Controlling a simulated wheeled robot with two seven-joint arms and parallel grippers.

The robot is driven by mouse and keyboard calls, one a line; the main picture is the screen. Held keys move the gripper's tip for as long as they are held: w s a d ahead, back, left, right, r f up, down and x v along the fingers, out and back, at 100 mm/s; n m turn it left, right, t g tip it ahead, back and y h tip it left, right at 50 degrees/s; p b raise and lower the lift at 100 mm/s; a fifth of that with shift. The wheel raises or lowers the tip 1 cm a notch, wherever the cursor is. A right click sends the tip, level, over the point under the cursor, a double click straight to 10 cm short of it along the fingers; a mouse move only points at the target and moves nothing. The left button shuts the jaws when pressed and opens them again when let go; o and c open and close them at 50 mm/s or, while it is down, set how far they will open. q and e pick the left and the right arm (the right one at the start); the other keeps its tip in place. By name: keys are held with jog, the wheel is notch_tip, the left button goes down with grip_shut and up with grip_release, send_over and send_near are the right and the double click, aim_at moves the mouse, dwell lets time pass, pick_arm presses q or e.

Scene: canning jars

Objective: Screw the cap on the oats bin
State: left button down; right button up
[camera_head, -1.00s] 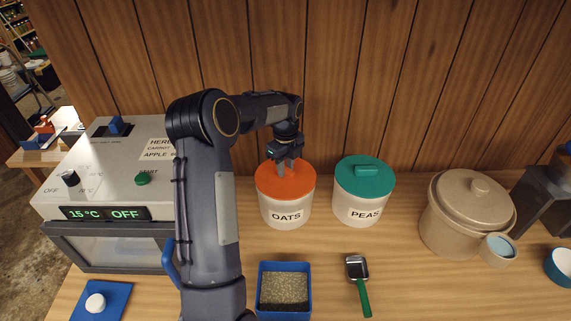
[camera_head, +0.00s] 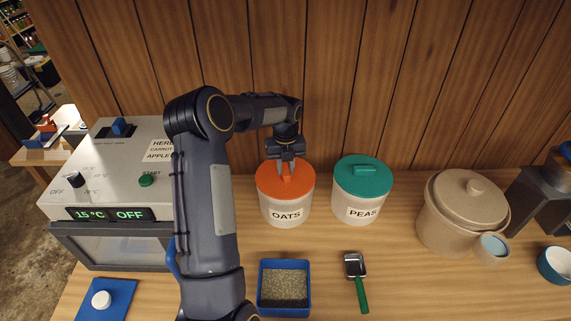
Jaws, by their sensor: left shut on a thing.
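The oats bin (camera_head: 287,214) is a white round tub labelled OATS, standing on the wooden counter near the back wall. Its orange cap (camera_head: 270,183) sits on top of the bin and looks level; whether the threads are engaged cannot be seen. My left gripper (camera_head: 287,172) comes down from above and is shut on the cap's raised orange handle, at the middle of the cap. The fingers partly hide the handle. My right gripper is not in view.
The peas bin (camera_head: 361,207) with a green cap stands just right. A blue tray of grain (camera_head: 284,284) and a green-handled scoop (camera_head: 357,275) lie in front. A beige crock (camera_head: 462,212) stands farther right. A white machine (camera_head: 115,180) stands left.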

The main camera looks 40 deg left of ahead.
pick_arm(q)
jog(key=shift+w+r+m, duration=0.1)
jog(key=shift+r+m, duration=0.05)
jog(key=shift+m, duration=0.75)
jog(key=m, duration=0.4)
jog(key=shift+a+m, duration=0.1)
jog(key=shift+m, duration=0.3)
jog(key=c, duration=1.2)
grip_release()
jog(key=shift+o, duration=0.3)
